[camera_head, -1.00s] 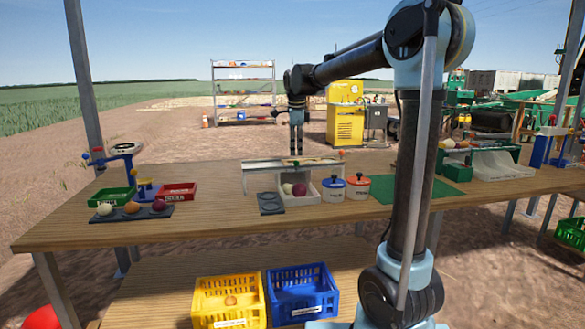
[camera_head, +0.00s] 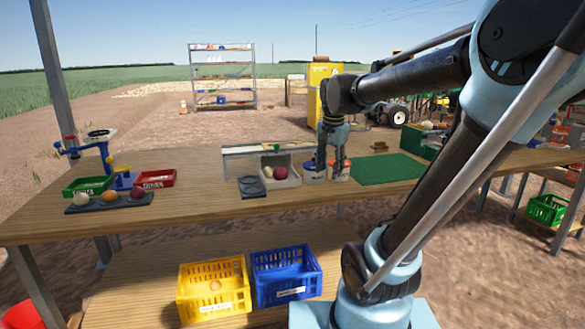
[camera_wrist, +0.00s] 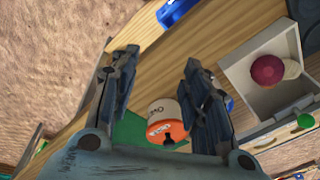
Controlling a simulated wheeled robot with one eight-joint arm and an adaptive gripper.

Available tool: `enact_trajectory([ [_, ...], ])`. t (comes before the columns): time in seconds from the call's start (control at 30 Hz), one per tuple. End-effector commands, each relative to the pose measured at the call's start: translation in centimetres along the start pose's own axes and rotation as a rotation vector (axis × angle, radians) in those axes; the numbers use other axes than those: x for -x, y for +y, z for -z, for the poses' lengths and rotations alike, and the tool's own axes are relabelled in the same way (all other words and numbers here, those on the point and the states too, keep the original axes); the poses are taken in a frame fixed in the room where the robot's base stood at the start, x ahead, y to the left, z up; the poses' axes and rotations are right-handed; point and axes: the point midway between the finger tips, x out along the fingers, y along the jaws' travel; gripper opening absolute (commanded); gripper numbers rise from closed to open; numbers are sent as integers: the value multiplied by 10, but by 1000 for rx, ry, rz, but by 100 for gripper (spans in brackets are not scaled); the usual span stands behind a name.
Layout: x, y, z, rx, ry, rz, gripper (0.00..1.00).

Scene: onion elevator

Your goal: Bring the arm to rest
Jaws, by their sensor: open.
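My gripper (camera_head: 324,163) hangs at the end of my arm above the right half of the wooden table, near two small lidded pots. In the wrist view my gripper (camera_wrist: 158,85) has its two fingers spread apart, with nothing held between them. The orange-lidded pot (camera_wrist: 165,125) shows below and between the fingers there, apart from them as far as I can tell. In the head view my gripper partly hides the blue-lidded pot (camera_head: 313,174) and the orange-lidded pot (camera_head: 338,171).
A bin with onions (camera_head: 287,182) stands left of the pots, a green mat (camera_head: 390,168) right. Green (camera_head: 88,186) and red (camera_head: 155,179) trays sit at the table's left. Yellow (camera_head: 214,289) and blue (camera_head: 286,276) crates rest on the lower shelf. The table's left-middle top is clear.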

Motion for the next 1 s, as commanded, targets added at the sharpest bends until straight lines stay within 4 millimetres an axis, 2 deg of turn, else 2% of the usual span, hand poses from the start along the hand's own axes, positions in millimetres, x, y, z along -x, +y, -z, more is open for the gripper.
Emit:
enact_trajectory([
  [0.03, -7, 18, -7, 41, 1, -1, 43],
  [0.3, -47, 93, -45, 309, 3, -3, 43],
  [0.6, -101, 160, -90, 590, 6, -6, 43],
  [0.8, -122, 181, -105, 697, 7, -7, 43],
  [1.0, -126, 184, -108, 716, 8, -7, 43],
])
